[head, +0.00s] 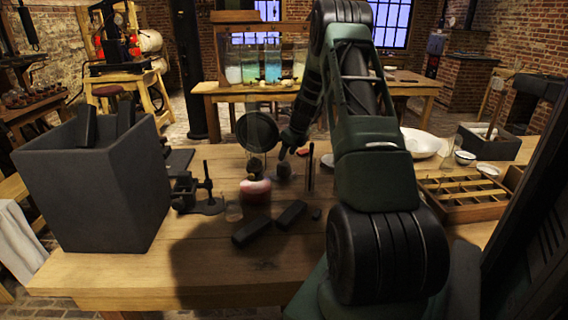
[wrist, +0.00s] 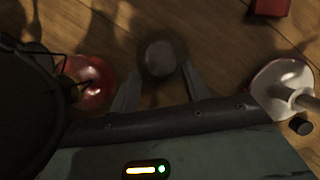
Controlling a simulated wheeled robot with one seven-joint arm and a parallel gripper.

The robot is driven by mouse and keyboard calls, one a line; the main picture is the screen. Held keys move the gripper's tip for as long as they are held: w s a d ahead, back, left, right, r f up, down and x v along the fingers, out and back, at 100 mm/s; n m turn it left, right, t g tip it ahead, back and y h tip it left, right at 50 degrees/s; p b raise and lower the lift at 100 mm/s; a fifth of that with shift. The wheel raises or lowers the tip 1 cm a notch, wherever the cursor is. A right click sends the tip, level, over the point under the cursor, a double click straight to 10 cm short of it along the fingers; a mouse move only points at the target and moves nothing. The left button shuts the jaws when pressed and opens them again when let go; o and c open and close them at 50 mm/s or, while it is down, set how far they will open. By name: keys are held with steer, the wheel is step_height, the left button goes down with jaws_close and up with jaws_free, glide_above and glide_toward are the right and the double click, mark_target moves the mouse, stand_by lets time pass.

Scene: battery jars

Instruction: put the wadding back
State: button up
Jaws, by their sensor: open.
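A dark grey rounded lump, which looks like the wadding (head: 284,169), sits on a small dish on the table in the head view. In the wrist view the lump (wrist: 160,57) lies on a darker round dish, ahead of and between my fingertips. My gripper (head: 291,152) is open and empty, close above the lump. A glass jar with red contents (head: 256,191) stands just left of it, with a dark mass at its mouth. In the wrist view a red, shiny round shape (wrist: 90,82) shows at the left, partly hidden by a dark disc.
A round dark disc (head: 257,131) rises behind the jar. A black stand (head: 207,193) and a large grey bin (head: 95,185) are to the left. Dark blocks (head: 255,231) lie in front. A divided wooden tray (head: 463,198) and white bowl (head: 421,142) are to the right.

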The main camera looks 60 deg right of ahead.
steer(key=v, duration=0.4)
stand_by(0.5)
